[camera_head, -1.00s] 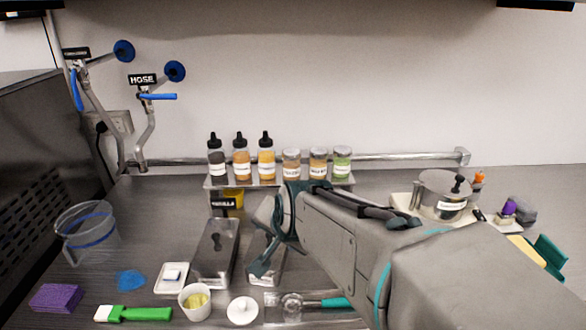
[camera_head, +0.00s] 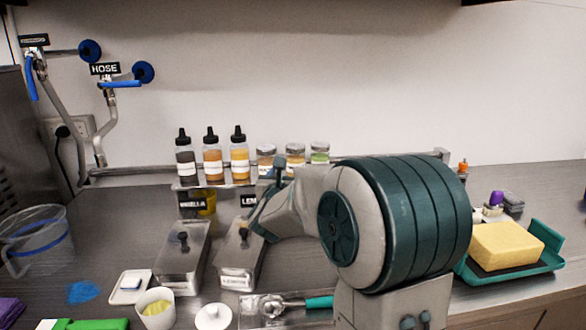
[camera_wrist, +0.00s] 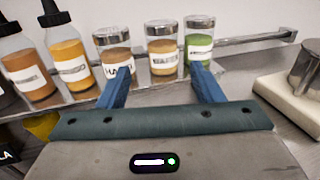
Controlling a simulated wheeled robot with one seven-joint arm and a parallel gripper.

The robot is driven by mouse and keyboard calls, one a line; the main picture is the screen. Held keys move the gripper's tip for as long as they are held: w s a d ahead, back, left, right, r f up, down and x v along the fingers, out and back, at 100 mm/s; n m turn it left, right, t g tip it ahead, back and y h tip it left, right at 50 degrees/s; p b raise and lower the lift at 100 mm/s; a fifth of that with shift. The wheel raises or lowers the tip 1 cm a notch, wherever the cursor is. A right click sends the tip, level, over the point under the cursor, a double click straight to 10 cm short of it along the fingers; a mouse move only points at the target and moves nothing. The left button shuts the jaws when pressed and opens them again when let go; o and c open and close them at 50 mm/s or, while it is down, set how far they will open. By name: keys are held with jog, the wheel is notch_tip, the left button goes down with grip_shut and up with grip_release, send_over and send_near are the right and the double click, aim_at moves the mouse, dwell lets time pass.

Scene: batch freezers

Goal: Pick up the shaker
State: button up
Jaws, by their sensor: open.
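In the head view these are the left jar (camera_head: 266,157), the middle jar (camera_head: 295,157) and the right jar (camera_head: 320,153). My gripper (camera_wrist: 160,76) is open and empty, its blue fingers pointing towards the jars. The middle jar appears between the fingers, beyond the tips. The frames do not show which jar is meant.
Black-capped squeeze bottles (camera_head: 212,158) stand left of the jars on the same shelf. A metal rail (camera_wrist: 255,40) runs behind. Lidded metal bins (camera_head: 182,255) sit below. A yellow sponge (camera_head: 505,246) lies in a teal tray on the right.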

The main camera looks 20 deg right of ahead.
aim_at(294, 159)
jog(key=p+x, duration=0.1)
jog(key=x, duration=0.6)
jog(key=shift+w+d+p, duration=0.15)
jog(key=shift+d+p, duration=0.05)
jog(key=shift+p, duration=0.15)
jog(key=shift+f+p+x, duration=0.15)
jog(key=shift+p+x, duration=0.35)
jog(key=shift+x, duration=1.1)
jog(key=shift+f+p+x, duration=0.15)
jog(key=shift+p+x, duration=0.35)
jog(key=shift+x, duration=1.05)
jog(key=shift+d, duration=0.1)
jog(key=c, duration=0.6)
